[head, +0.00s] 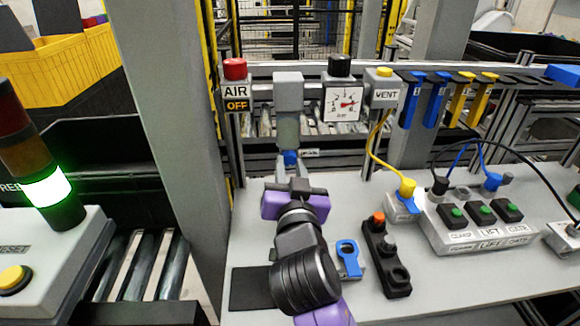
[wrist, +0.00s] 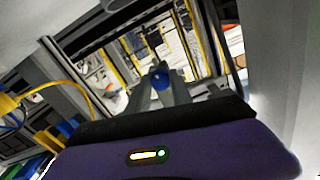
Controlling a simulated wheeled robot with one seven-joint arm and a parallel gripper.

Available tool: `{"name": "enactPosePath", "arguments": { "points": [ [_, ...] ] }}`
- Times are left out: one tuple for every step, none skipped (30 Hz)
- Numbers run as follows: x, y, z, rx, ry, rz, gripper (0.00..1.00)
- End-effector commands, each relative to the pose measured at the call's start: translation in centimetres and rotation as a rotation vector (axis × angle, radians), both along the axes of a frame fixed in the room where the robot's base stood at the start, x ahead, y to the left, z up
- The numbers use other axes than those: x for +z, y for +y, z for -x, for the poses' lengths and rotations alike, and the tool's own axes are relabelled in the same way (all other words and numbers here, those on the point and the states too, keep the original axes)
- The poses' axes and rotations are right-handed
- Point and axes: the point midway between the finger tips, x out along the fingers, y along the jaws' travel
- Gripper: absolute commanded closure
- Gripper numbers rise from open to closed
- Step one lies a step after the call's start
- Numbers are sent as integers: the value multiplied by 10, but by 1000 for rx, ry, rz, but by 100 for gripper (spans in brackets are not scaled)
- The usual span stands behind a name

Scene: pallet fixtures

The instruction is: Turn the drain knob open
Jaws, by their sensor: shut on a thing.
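The blue drain knob (head: 290,157) sits at the bottom of the grey filter unit's bowl (head: 288,130), below the unit's grey head (head: 288,88). My gripper (head: 290,165) reaches up from below with its two grey fingers on either side of the knob. In the wrist view my fingers (wrist: 162,82) point away from me and close on the blue knob (wrist: 160,76). My fingers partly cover the knob, so its turn angle cannot be read.
A red-topped AIR OFF box (head: 236,88) stands left of the filter; a pressure gauge (head: 343,104) and VENT box (head: 384,90) stand right. A button box (head: 478,225), black fixture (head: 386,255) and blue tag (head: 348,258) lie on the grey table (head: 440,290).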

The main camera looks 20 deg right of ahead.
Motion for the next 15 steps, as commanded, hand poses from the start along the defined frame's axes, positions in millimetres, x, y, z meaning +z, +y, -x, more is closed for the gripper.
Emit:
{"name": "enactPosePath", "arguments": {
  "points": [
    [0, 0, 0, -1, 9, 19, 100],
    [0, 0, 0, -1, 13, 35, 100],
    [0, -1, 0, -1, 20, 55, 100],
    [0, -1, 0, -1, 28, 74, 100],
    [0, -1, 0, -1, 34, 94, 100],
    [0, -1, 0, -1, 43, 123, 100],
    [0, -1, 0, -1, 51, 146, 100],
    [0, -1, 0, -1, 59, 170, 100],
    [1, -1, 0, 0, 70, 204, 100],
    [1, -2, 0, -1, 77, 230, 100],
    [1, -2, 0, -2, 86, 257, 100],
    [1, -2, 0, -2, 98, 293, 100],
    [2, -2, 1, -2, 107, 322, 100],
    [2, -2, 1, -2, 116, 348, 100],
    [2, -2, 1, -1, 127, 385, 100]
  ]
}}
